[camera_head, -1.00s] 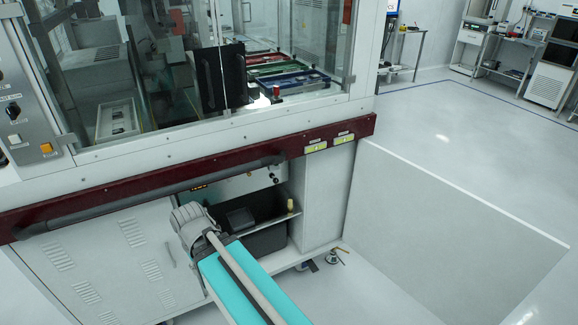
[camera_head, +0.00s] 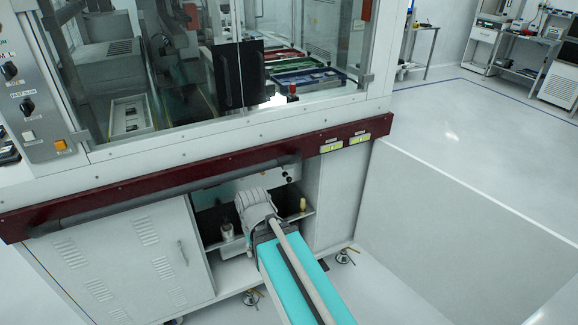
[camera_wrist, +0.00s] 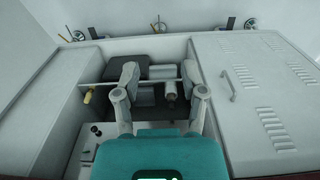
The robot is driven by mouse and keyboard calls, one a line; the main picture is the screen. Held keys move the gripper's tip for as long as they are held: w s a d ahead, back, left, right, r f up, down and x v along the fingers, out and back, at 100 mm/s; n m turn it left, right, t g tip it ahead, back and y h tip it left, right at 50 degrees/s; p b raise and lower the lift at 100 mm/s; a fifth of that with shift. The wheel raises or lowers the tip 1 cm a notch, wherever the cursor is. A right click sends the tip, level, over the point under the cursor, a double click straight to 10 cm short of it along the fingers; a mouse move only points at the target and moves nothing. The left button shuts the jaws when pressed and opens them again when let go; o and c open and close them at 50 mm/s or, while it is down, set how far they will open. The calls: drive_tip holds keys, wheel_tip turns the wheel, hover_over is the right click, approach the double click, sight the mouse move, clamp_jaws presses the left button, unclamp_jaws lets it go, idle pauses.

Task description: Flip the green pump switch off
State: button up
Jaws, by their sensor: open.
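I cannot make out a green pump switch in either view. In the wrist view a pale panel (camera_wrist: 84,143) with small dark knobs lies at the lower left of the open cabinet bay. One dark knob (camera_head: 289,180) also shows in the head view under the dark red rail. My gripper (camera_wrist: 164,84) is open and empty in the wrist view, its fingers spread over the bay, with the panel off to its left. In the head view my arm's wrist hides the gripper and part of the bay.
A brass-coloured fitting (camera_wrist: 88,95) stands at the bay's side, and a pale cylinder (camera_head: 227,229) is inside. A closed vented door (camera_head: 120,262) is left of the bay. The dark red rail (camera_head: 225,172) and a handle bar run above. Open floor lies at the right.

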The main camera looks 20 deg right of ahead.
drive_tip(key=shift+d, duration=0.1)
drive_tip(key=shift+f, duration=0.15)
drive_tip(key=w+d+f+n+t+y+b, duration=0.25)
drive_tip(key=w+d+t+b, duration=0.2)
drive_tip(key=w+b, duration=0.45)
drive_tip(key=w+d+f+n+t+y+b, duration=0.1)
drive_tip(key=w+d+f+t+y+b, duration=0.4)
drive_tip(key=w, duration=0.6)
drive_tip(key=w+d+m+t+h+b, duration=0.1)
drive_tip(key=w+d+t+h+b, duration=0.1)
drive_tip(key=d, duration=0.5)
drive_tip(key=w+d+m+t+h+b, duration=0.1)
drive_tip(key=w+d+t+h+b, duration=0.1)
drive_tip(key=d+b, duration=0.3)
drive_tip(key=w+d+r+m+t+h+b, duration=0.1)
drive_tip(key=w+d+t+h+b, duration=0.2)
drive_tip(key=d, duration=0.5)
drive_tip(key=shift+w+d+t+b, duration=0.25)
drive_tip(key=shift+d+t+b, duration=0.15)
drive_tip(key=shift+t+b, duration=0.3)
